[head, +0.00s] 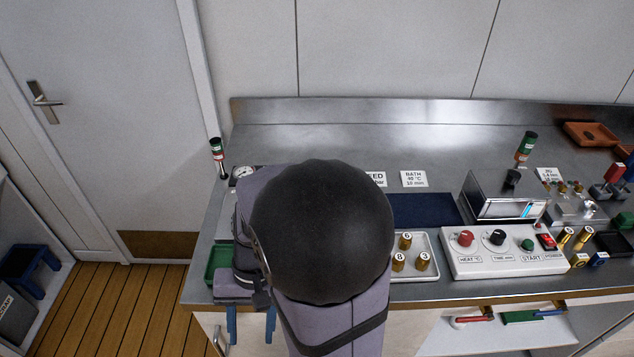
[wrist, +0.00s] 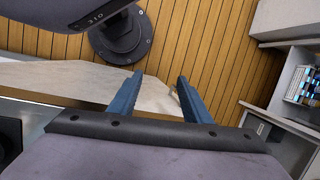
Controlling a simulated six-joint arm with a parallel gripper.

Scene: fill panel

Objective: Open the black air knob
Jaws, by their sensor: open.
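The black air knob cannot be made out; my arm covers part of the bench around the gauge (head: 243,173) in the head view. A black knob (head: 497,237) does show on the white control box, but its label reads as time, not air. My gripper (wrist: 160,76) has two blue fingers spread apart with nothing between them. In the head view the fingers (head: 251,325) point down in front of the bench's front edge, apart from anything on top. The wrist view looks down past the bench edge to the floor.
The white control box (head: 465,265) has a red knob and a green button. A white tray (head: 428,270) holds numbered brass cylinders. A green tray (head: 217,262) is partly behind my arm. A red-and-green light (head: 216,152) stands at the bench's left.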

